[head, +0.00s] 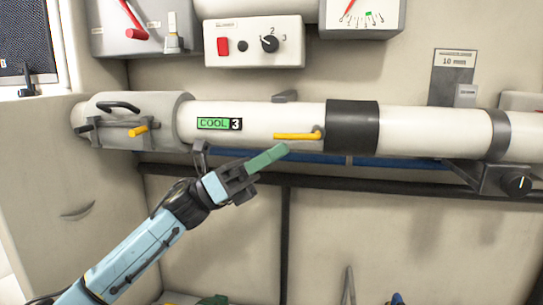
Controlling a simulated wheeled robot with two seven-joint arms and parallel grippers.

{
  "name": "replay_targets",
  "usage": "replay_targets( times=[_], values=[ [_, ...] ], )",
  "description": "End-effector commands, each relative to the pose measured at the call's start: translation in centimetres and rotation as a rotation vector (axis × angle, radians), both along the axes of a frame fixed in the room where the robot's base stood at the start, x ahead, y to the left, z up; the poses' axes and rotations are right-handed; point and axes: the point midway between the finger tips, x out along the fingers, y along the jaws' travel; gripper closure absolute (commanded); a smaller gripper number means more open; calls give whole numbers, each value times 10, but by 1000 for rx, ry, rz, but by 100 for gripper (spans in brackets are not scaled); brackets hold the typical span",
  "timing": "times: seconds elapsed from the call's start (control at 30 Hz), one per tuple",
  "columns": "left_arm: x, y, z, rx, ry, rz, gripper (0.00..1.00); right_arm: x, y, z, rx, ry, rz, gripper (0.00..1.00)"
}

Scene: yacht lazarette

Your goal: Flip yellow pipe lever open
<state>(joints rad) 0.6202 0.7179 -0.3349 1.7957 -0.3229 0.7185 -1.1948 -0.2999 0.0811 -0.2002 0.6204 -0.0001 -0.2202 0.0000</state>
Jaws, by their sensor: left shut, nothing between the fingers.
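A yellow lever (297,136) lies level along the white pipe (270,120), just left of a dark band, with its pivot at its right end. A shorter yellow handle (138,131) sits on the grey fitting at the pipe's left end. My left gripper (282,150), with green fingers, is shut and empty. Its tips appear just below the yellow lever in the picture; I cannot tell whether they touch it. My right gripper is not in view.
A green "COOL 3" label (219,123) marks the pipe. A dark pipe band (352,127) is right of the lever. A control box (253,42) with a red switch and knob hangs above. A black knob (516,184) is at the right.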

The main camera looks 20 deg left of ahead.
Motion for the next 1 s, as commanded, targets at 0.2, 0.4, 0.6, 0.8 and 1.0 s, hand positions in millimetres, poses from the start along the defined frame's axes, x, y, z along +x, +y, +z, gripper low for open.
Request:
replay_targets(
  times=[0.2, 0.4, 0.6, 0.8, 1.0],
  values=[
    [-2, -3, -26, -1, 1, -4, 100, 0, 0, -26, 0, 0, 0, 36],
    [-7, 11, -47, 1, 3, -1, 100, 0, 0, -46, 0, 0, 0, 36],
    [-18, 54, -58, 1, 3, -3, 100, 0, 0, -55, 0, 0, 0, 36],
    [-25, 80, -63, 0, 2, -5, 100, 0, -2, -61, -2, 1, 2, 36],
    [-27, 88, -64, 1, 2, -6, 100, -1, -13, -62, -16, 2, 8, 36]
  ],
)
